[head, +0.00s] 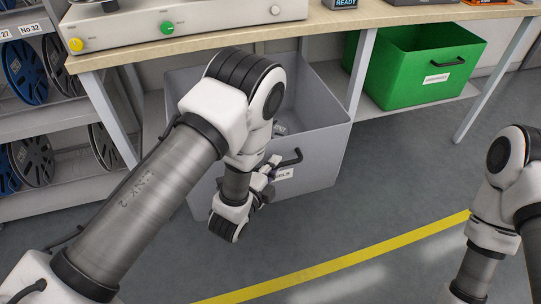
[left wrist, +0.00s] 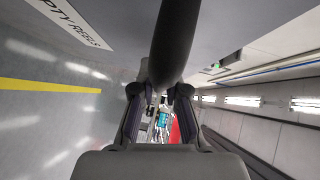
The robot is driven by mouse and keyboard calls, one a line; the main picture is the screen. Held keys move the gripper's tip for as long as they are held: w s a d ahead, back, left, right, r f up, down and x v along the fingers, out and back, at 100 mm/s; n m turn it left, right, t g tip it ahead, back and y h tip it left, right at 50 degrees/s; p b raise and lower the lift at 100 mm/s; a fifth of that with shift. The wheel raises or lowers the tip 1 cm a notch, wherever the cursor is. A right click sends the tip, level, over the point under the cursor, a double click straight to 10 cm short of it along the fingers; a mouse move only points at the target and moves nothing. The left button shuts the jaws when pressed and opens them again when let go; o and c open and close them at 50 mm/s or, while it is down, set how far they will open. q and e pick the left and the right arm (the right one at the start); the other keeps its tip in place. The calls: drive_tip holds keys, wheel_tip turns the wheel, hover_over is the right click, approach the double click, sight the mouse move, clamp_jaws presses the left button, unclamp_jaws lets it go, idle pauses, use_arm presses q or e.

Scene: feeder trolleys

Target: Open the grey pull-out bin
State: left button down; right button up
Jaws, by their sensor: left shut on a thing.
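The grey pull-out bin (head: 328,150) is under the bench, with its front wall out past the bench edge and part of its inside showing. Its front has a black bar handle (head: 292,160) and a white label ending in "REELS". My left gripper (head: 270,170) is at the handle, partly hidden by its own wrist. In the left wrist view the dark handle (left wrist: 176,40) runs between the fingers of my left gripper (left wrist: 160,92), which are shut on it. The label (left wrist: 68,22) shows at upper left. My right arm is at the right edge; its gripper is out of view.
A green bin (head: 400,75) stands on the shelf to the right. The wooden bench top (head: 330,20) overhangs the grey bin. A rack with reels (head: 30,160) stands at the left. The floor in front is clear, with a yellow line (head: 340,265).

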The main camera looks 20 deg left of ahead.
use_arm(q)
drive_tip(key=shift+s+d, duration=0.35)
drive_tip(key=shift+s, duration=0.15)
drive_tip(key=c, duration=1.2)
unclamp_jaws()
drive_tip(key=v, duration=0.7)
drive_tip(key=shift+s, duration=0.25)
drive_tip(key=shift+a, duration=0.1)
